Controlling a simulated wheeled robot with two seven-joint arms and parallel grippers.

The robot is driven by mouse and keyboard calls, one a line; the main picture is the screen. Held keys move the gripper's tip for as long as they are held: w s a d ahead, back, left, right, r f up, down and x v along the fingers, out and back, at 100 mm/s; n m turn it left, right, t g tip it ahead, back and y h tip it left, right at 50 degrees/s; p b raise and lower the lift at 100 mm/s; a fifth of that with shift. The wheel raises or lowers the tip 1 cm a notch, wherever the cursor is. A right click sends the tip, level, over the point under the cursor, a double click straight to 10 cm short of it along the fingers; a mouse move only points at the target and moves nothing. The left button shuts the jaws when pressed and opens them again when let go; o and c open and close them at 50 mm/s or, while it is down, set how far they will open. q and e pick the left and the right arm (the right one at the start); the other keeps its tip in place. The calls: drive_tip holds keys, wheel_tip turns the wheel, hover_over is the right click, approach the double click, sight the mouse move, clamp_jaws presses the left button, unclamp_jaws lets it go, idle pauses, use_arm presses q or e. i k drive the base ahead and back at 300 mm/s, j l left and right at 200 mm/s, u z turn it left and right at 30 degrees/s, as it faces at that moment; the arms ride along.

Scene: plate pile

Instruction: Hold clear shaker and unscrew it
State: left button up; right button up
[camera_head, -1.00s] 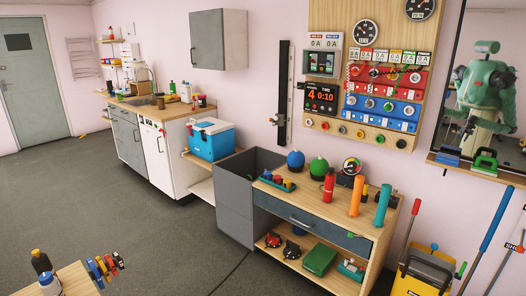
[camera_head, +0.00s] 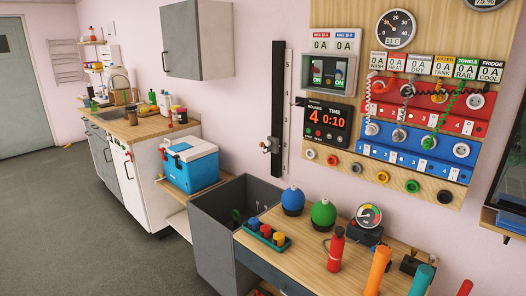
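I cannot make out a clear shaker in this view. Several small bottles and jars (camera_head: 158,103) stand on the kitchen counter at the left, too small to tell whether one is a clear shaker. Neither of my grippers is in view.
A wooden workbench (camera_head: 300,262) at lower right holds blue and green round bottles (camera_head: 292,201), a red bottle (camera_head: 336,250), an orange cylinder (camera_head: 377,271) and a gauge (camera_head: 368,216). A grey open bin (camera_head: 212,225) and a blue cooler (camera_head: 190,166) stand left of it.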

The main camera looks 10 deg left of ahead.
sight(133, 114)
drive_tip(key=i+j+u, duration=0.2)
drive_tip(key=i+u, duration=0.2)
drive_tip(key=i+j+u, duration=0.1)
drive_tip(key=i+u, duration=0.6)
drive_tip(key=u, duration=0.15)
drive_tip(key=i+l+u, duration=0.2)
drive_tip(key=i+u, duration=0.2)
drive_tip(key=i+j+z, duration=0.15)
drive_tip(key=i, duration=0.4)
drive_tip(key=i+j+z, duration=0.15)
drive_tip(key=i+j, duration=0.2)
drive_tip(key=i, duration=0.2)
drive_tip(key=i+j+z, duration=0.15)
drive_tip(key=i+j, duration=0.2)
drive_tip(key=i, duration=0.2)
